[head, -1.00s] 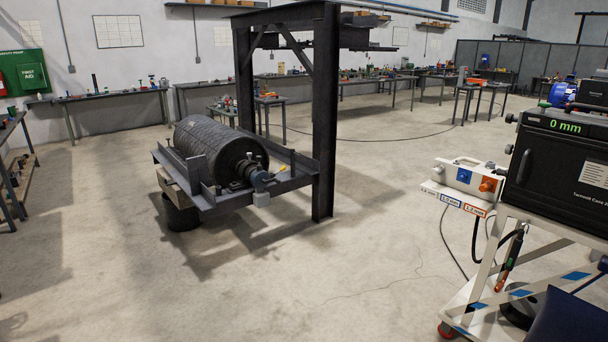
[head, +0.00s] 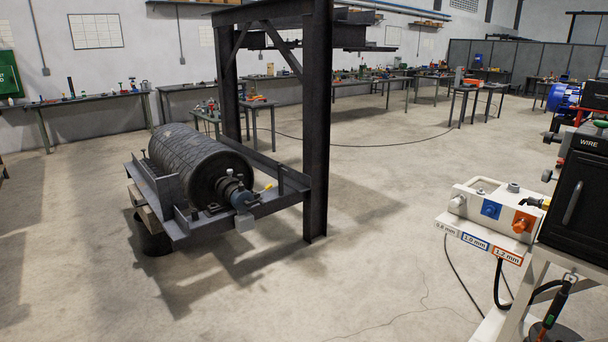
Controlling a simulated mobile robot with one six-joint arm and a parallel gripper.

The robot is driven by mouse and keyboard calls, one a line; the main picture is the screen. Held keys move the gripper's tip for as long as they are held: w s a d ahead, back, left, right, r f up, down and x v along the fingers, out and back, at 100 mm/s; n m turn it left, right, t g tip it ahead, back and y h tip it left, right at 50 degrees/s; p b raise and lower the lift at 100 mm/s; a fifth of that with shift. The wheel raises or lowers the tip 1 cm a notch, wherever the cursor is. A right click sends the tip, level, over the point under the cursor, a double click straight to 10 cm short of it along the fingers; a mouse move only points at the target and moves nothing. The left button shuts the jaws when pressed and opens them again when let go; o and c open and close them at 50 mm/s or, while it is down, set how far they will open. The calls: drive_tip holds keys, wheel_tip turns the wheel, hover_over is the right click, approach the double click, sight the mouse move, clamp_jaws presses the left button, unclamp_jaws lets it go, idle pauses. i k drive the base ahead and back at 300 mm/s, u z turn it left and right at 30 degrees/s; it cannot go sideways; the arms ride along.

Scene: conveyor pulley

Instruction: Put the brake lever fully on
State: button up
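No part in view can be told for certain as the brake lever. A small yellow-tipped part (head: 266,188) sticks out beside the shaft end of the conveyor pulley (head: 200,165); it is too small to tell whether it is the lever or how it is set. The dark pulley drum lies in a steel frame (head: 270,205) under a tall gantry. A wheeled trolley (head: 536,277) at the right carries a black wire-feed case (head: 585,190), partly cut off by the picture edge. My gripper is not in view.
A white box (head: 492,210) with blue and orange knobs sits on the trolley's left side, with cables hanging below. A gantry post (head: 317,130) stands right of the pulley. Benches (head: 95,97) line the back wall. The floor between pulley and trolley is mostly clear.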

sight(269, 185)
drive_tip(key=i, duration=4.75)
drive_tip(key=z, duration=1.6)
drive_tip(key=k, duration=0.1)
drive_tip(key=u, duration=3.2)
